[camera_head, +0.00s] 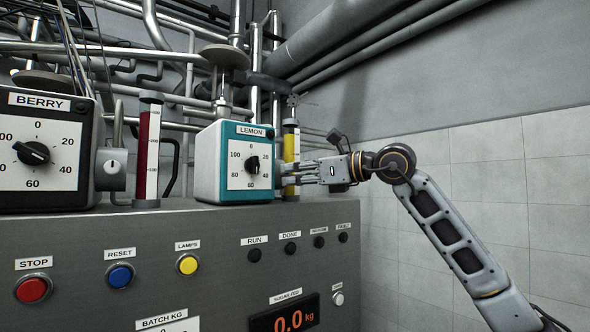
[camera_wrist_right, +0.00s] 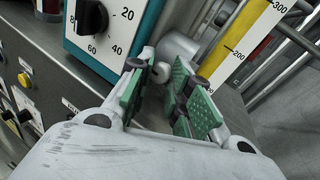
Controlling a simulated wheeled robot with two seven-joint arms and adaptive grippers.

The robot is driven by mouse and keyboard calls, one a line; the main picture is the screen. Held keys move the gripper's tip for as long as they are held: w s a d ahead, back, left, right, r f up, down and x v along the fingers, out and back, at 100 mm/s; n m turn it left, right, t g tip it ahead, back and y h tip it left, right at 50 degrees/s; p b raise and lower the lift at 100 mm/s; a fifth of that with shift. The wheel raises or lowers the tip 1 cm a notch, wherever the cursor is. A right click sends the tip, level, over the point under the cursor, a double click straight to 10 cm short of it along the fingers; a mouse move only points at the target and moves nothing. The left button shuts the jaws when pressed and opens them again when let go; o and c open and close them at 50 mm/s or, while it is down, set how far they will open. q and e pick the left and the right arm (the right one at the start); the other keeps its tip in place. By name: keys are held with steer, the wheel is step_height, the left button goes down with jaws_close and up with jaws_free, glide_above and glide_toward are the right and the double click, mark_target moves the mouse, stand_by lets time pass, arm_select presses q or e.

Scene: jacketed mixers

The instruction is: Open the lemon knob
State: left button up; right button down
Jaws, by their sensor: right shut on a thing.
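The lemon unit (camera_head: 207,165) is a white box with a teal-framed front, a LEMON label and a black dial (camera_head: 253,164). The dial also shows at the top left of the right wrist view (camera_wrist_right: 88,17). My right gripper (camera_head: 285,172) reaches in from the right, just beside the unit's right side. In the right wrist view its green-padded fingers (camera_wrist_right: 166,88) are either side of the small pale lemon knob (camera_wrist_right: 162,72), shut on it. The knob's turn angle is hard to tell, and the gripper mostly hides it in the head view. My left gripper is out of view.
A yellow sight tube (camera_head: 291,145) stands close behind my right gripper. The berry unit (camera_head: 40,150), its side knob (camera_head: 112,167) and a red tube (camera_head: 147,150) are at left. The grey console (camera_head: 215,225) with buttons lies below. Pipes crowd the back; the right wall side is clear.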

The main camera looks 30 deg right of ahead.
steer(key=shift+n, duration=0.3)
steer(key=c, duration=1.3)
jaws_free()
steer(key=v, duration=0.9)
steer(key=shift+s, duration=0.35)
steer(key=shift+s+d+r, duration=0.1)
steer(key=shift+d, duration=0.05)
steer(key=shift+s+d, duration=0.15)
steer(key=shift+s, duration=0.2)
steer(key=shift+s+d, duration=0.15)
steer(key=shift+s, duration=0.15)
